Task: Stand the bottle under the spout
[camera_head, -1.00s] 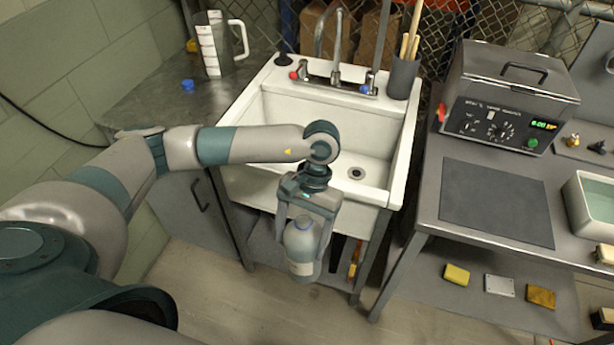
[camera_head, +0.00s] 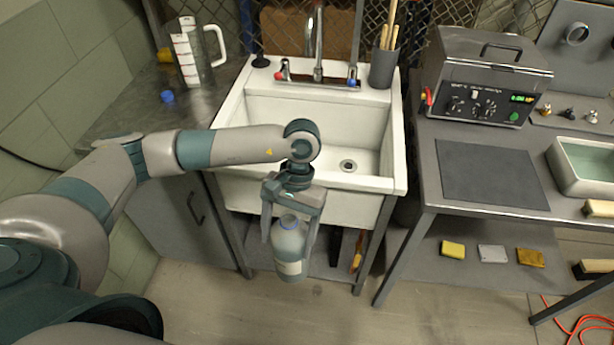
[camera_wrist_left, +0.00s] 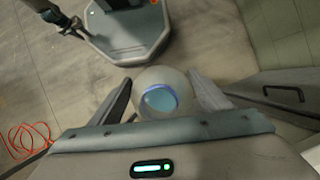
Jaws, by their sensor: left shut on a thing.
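The metal spout (camera_head: 318,45) rises at the back of the sink, behind and above the gripper. The sink basin is empty around its drain. My right gripper is not in view.
A measuring jug (camera_head: 197,52) and a blue cap (camera_head: 167,96) stand on the left counter (camera_head: 125,110). A cup of wooden-handled tools (camera_head: 383,66) stands on the sink's back right corner. A lidded machine (camera_head: 487,80) and a dark mat (camera_head: 490,174) are on the right bench.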

